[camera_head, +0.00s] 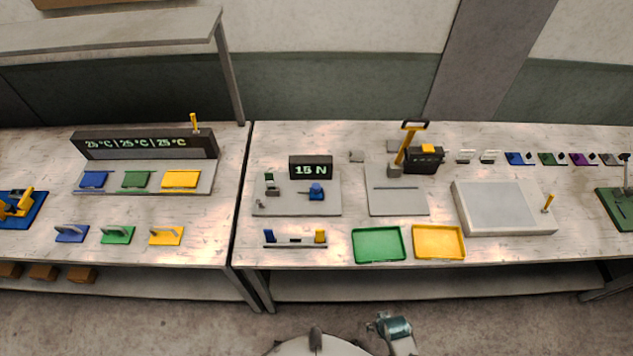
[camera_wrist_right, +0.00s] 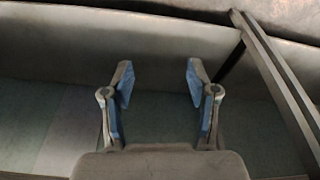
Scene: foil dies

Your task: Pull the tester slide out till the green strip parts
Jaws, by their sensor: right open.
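The tester is a grey plate (camera_head: 325,207) on the right-hand table with a dark display (camera_head: 311,167) reading 15 N at its back. A blue slide block (camera_head: 317,191) sits on the right part of the plate. A small dark clamp with a green piece (camera_head: 269,178) stands on its left part. I cannot make out a strip stretched between them. My right gripper is open and empty in the right wrist view (camera_wrist_right: 158,82), its two blue-padded fingers apart. My right arm shows at the bottom of the head view, in front of the table and well away from the tester. My left gripper is not in view.
Right of the tester stands a plate (camera_head: 398,203) with a tall yellow-handled lever (camera_head: 411,140). A green tray (camera_head: 378,257) and a yellow tray (camera_head: 438,255) lie near the front edge. A small rack (camera_head: 295,244) with blue and yellow pieces sits in front of the tester.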

